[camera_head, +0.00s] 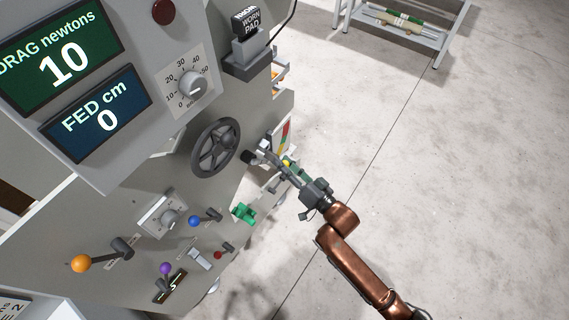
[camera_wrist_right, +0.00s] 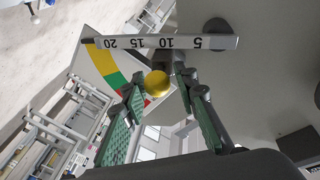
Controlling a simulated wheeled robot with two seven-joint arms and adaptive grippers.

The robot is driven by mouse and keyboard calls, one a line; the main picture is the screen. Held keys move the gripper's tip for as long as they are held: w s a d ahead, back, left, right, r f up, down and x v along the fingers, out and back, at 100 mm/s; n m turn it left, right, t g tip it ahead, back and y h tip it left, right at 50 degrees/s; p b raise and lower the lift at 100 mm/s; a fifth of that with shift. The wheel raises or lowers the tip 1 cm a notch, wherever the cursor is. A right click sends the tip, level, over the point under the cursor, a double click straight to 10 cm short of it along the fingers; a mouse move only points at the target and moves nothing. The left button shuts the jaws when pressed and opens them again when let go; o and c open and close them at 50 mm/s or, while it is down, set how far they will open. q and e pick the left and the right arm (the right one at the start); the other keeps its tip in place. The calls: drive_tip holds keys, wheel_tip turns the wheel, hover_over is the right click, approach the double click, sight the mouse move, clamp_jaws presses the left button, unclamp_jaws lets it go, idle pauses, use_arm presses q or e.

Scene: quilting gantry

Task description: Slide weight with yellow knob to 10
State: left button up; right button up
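The yellow knob (camera_wrist_right: 157,83) of the weight is a small ball in the right wrist view, in front of a white scale bar (camera_wrist_right: 220,42) marked 20, 15, 10, 5 from left to right. The dark part behind the knob shows near the 10 mark, but its exact setting is unclear. My right gripper (camera_wrist_right: 160,84) is open, with a green-padded finger on each side of the knob and gaps visible. In the head view, my right gripper (camera_head: 285,170) is at the machine's right edge, with the yellow knob (camera_head: 287,163) small and partly hidden. My left gripper is not in view.
A black handwheel (camera_head: 214,148) is left of my right gripper. A green handle (camera_head: 244,213) is below it. A green-yellow-red plate (camera_wrist_right: 112,70) lies behind the scale bar. The drag display (camera_head: 62,58) reads 10. The floor at right is open.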

drive_tip(key=shift+o, duration=1.1)
drive_tip(key=v, duration=1.2)
